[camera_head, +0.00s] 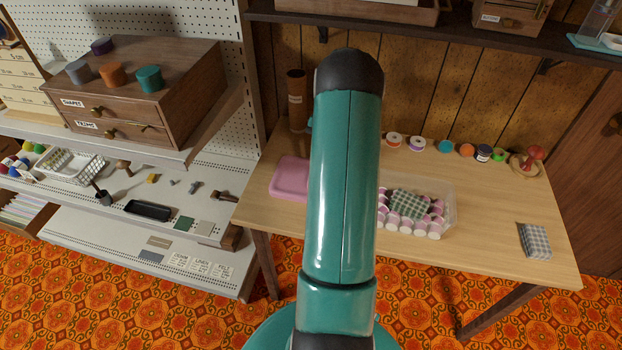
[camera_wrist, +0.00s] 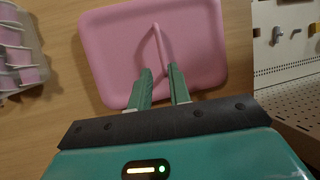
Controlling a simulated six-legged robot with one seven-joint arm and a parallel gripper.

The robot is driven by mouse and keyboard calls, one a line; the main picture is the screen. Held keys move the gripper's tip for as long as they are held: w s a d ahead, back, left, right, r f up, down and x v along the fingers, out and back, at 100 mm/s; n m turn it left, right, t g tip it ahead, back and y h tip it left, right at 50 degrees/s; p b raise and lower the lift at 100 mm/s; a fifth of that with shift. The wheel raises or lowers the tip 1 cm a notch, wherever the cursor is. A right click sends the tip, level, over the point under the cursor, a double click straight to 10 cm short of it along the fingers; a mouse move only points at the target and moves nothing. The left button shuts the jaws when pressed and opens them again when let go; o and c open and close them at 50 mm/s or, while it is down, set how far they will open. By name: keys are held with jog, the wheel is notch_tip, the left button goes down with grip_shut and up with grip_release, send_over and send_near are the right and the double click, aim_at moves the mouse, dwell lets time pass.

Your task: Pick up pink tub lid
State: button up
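The pink tub lid (camera_head: 291,178) lies on the wooden table, left of my arm in the head view, which hides part of it. In the wrist view the pink lid (camera_wrist: 200,40) fills the upper middle, with a thin raised pink handle along its centre. My gripper (camera_wrist: 160,69) has its two green fingers apart, pointing at the lid. The near end of the handle shows between the fingertips. I cannot tell whether the fingers touch the lid. The gripper is hidden behind my arm in the head view.
A clear tub (camera_head: 447,205) with pink-and-white spools and a green checked cloth (camera_head: 409,204) stands right of my arm. Several spools line the table's back. A brown cylinder (camera_head: 297,100) stands behind the lid. A folded checked cloth (camera_head: 535,241) lies at right. Shelving stands left.

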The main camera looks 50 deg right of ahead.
jog(key=x, duration=0.5)
jog(key=shift+w+a+f, duration=0.1)
jog(key=shift+w+a, duration=0.05)
grip_shut()
jog(key=shift+r, duration=0.2)
